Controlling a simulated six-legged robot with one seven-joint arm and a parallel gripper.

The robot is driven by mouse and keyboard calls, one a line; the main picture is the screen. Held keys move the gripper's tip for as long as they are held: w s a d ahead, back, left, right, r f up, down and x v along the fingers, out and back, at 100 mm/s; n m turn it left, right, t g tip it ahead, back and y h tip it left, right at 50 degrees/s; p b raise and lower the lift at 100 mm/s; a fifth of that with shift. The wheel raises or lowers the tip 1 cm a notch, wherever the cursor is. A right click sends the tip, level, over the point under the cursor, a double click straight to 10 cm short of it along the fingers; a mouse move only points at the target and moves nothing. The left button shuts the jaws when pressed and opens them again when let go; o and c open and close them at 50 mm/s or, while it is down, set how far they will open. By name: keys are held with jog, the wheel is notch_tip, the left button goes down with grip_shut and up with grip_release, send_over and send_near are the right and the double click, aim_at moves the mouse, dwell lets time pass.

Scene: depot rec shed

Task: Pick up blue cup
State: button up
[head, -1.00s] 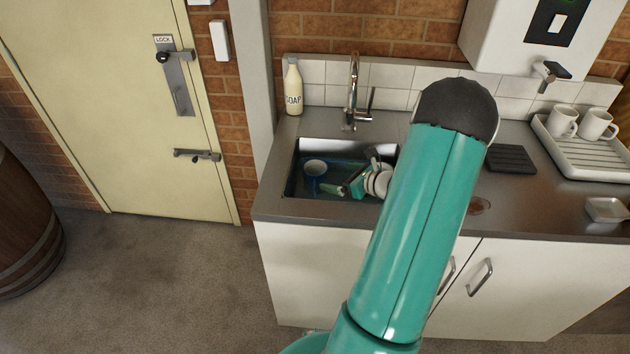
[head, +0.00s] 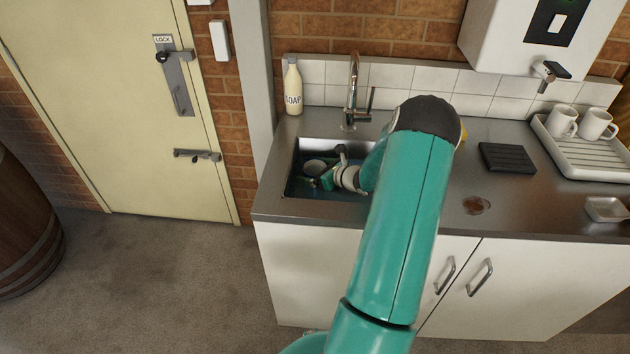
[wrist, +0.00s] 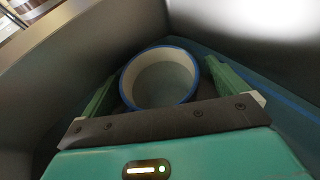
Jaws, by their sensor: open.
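The blue cup (wrist: 160,79) has a blue rim and a pale inside. It stands in the sink (head: 330,197), and in the head view the cup (head: 314,167) shows at the left of the basin. My gripper (wrist: 160,88) reaches down into the sink. In the wrist view its two green fingers are open, one on each side of the cup, with the cup between them. I cannot tell whether the fingers touch it. In the head view my gripper (head: 318,181) partly hides the cup.
The steel sink walls stand close around my gripper. A black pad (head: 507,158) and a rack (head: 590,155) with white mugs (head: 597,125) are on the counter to the right.

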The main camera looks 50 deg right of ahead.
jog(key=c, duration=1.3)
jog(key=shift+w, duration=0.1)
